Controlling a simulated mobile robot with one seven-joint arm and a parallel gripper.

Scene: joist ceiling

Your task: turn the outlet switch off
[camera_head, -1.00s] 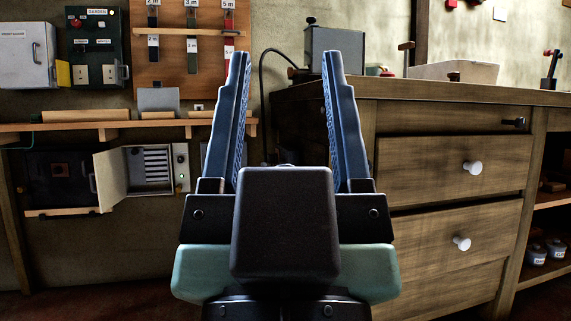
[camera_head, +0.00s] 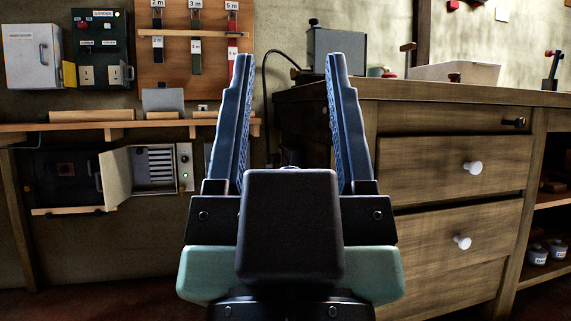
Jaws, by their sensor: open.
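A dark green switch panel (camera_head: 101,47) with a small label at its top is on the wall at the upper left. It carries a red button, small labelled switches and two pale outlets (camera_head: 100,75) low on it. The small labels are too blurred to tell which switch is the outlet switch or how it is set. My gripper (camera_head: 290,62) is in the middle foreground, pointing away from me, with its two blue fingers wide apart and nothing between them. It is to the right of the panel and touches nothing that I can see.
A grey-white box (camera_head: 32,57) hangs left of the panel. A wooden board (camera_head: 178,72) with labelled strips is to its right. Below are a wall shelf (camera_head: 70,127) and an open metal box (camera_head: 150,165). A wooden drawer bench (camera_head: 450,165) fills the right side.

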